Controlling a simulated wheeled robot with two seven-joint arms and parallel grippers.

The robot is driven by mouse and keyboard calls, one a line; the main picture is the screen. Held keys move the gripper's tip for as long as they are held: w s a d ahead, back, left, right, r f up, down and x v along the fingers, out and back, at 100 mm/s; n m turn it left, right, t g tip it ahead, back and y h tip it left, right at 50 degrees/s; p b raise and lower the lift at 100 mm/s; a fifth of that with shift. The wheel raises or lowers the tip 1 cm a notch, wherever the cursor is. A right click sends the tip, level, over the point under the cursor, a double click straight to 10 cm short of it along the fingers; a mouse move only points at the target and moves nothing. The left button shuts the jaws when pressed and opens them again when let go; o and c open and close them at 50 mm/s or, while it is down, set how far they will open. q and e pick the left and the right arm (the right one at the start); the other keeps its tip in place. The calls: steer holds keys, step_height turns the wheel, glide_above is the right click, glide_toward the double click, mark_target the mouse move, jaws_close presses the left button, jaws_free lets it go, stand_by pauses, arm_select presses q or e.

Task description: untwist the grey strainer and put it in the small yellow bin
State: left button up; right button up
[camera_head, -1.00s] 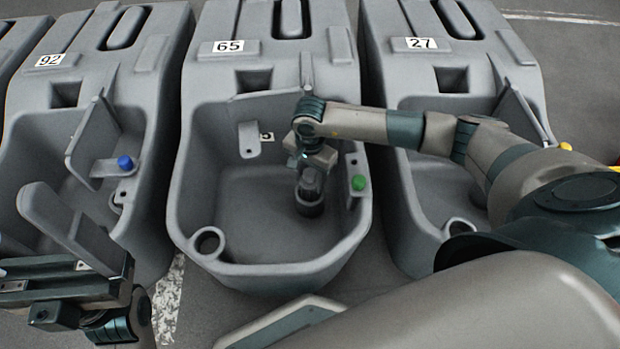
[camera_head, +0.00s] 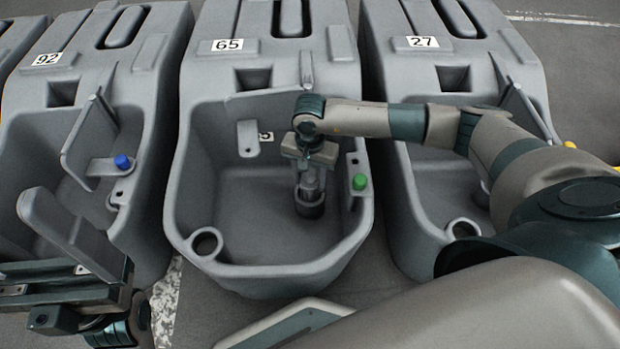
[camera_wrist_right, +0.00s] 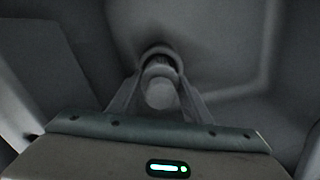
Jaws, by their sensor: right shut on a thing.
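The grey strainer (camera_head: 311,186) stands upright in a dark round collar (camera_head: 309,208) on the floor of the middle tank (camera_head: 255,190), labelled 65. My right gripper (camera_head: 309,178) points down over it and is shut on it, with one finger on each side. In the right wrist view the strainer's round grey top (camera_wrist_right: 160,93) sits between the two fingers. My left gripper (camera_head: 65,250) is at the lower left, empty, with its visible finger out at one end of the jaw. The small yellow bin is not clearly visible; a sliver of yellow (camera_head: 616,168) shows at the right edge.
A green knob (camera_head: 360,182) and its bracket are close to the right of my right gripper. A grey tab (camera_head: 248,139) is on the back wall. Tanks 92 (camera_head: 45,60) and 27 (camera_head: 421,42) stand either side. My right arm crosses tank 27.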

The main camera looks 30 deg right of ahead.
steer(key=shift+n+b, duration=0.35)
steer(key=shift+n, duration=0.15)
steer(key=o, duration=2.1)
steer(key=shift+r+p, duration=2.2)
steer(key=shift+r, duration=1.3)
steer(key=shift+m+p, duration=0.3)
steer(key=shift+m, duration=1.2)
